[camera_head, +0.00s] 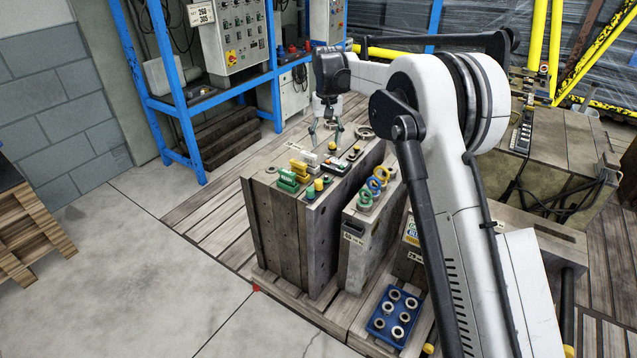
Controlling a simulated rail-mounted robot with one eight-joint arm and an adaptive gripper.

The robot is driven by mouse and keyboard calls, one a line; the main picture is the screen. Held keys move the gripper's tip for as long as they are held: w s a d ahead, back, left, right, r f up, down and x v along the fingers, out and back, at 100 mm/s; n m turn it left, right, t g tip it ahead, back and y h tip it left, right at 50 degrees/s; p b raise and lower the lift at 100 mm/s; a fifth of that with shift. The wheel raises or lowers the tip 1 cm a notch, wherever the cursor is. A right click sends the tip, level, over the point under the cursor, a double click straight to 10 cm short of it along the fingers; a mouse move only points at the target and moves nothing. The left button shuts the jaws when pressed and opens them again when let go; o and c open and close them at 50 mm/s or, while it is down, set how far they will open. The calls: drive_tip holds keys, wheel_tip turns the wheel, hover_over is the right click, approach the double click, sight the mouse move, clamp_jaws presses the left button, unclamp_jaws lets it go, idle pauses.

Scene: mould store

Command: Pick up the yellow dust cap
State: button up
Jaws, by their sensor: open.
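Small yellow caps stand on top of the left mould block (283,225). One yellow cap (319,184) is near the block's front right edge. Another small yellow piece (332,146) shows below my gripper. I cannot tell which of them is the dust cap. My gripper (326,141) is open, pointing down over the far part of the block's top, with its fingers spread. I see nothing held between the fingers. At this size I cannot tell how high the fingertips are above the block.
Green and yellow blocks (288,180) and other small parts crowd the block's front top. A second mould block (362,237) with coloured rings stands to the right. A blue tray (376,325) of rings lies in front. Blue shelving stands behind left.

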hover_over(318, 181)
wheel_tip(318, 181, down, 4)
drive_tip(key=shift+g, duration=0.3)
wheel_tip(318, 181, down, 14)
drive_tip(key=shift+w+b, duration=0.1)
drive_tip(key=shift+b, duration=0.3)
drive_tip(key=c, duration=0.8)
